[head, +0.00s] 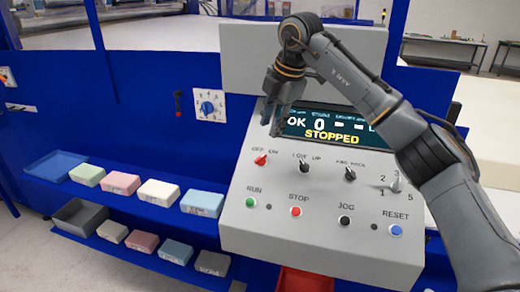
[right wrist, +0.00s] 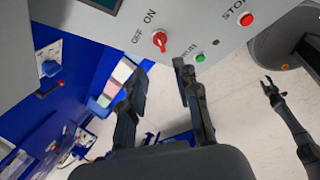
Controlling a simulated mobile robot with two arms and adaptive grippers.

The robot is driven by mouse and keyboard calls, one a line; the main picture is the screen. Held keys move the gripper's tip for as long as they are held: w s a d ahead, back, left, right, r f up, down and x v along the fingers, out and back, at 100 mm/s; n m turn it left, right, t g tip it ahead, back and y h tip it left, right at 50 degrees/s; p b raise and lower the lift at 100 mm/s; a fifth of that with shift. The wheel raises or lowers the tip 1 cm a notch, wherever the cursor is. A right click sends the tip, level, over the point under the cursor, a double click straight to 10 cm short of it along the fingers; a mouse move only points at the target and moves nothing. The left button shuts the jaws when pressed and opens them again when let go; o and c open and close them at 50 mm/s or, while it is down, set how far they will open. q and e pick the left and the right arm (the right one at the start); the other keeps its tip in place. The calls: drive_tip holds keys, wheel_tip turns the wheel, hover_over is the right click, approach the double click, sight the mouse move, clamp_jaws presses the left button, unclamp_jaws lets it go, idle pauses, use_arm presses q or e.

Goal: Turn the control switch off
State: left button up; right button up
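The control switch (head: 261,160) is a red knob at the upper left of the grey sloped panel, under the labels OFF and ON. It also shows in the right wrist view (right wrist: 160,41), just beyond the fingertips. Its handle looks slanted, but which label it points at is too small to tell. My right gripper (head: 271,119) hangs above the switch, in front of the display's left end. In the right wrist view its fingers (right wrist: 160,72) are apart and empty, not touching the knob. My left gripper (right wrist: 274,91) shows small at the right of that view, away from the panel.
The display (head: 333,138) reads OK, 0 and STOPPED. Other black selectors (head: 304,167) sit right of the switch, with RUN (head: 251,202) and STOP (head: 296,211) buttons below. Blue shelves with trays and several coloured blocks (head: 158,192) stand left. A red bin (head: 305,281) is below.

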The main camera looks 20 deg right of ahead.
sight(261, 157)
drive_tip(key=p+x, duration=0.2)
drive_tip(key=x, duration=0.7)
drive_tip(key=shift+p, duration=0.4)
drive_tip(key=shift+p+x, duration=0.3)
drive_tip(key=shift+x, duration=0.6)
drive_tip(key=shift+f, duration=0.5)
drive_tip(key=shift+c, duration=0.2)
use_arm(q)
drive_tip(key=s+r, duration=0.2)
drive_tip(key=r, duration=0.1)
drive_tip(key=shift+s+r, duration=0.3)
drive_tip(key=shift+s, duration=0.05)
use_arm(e)
clamp_jaws()
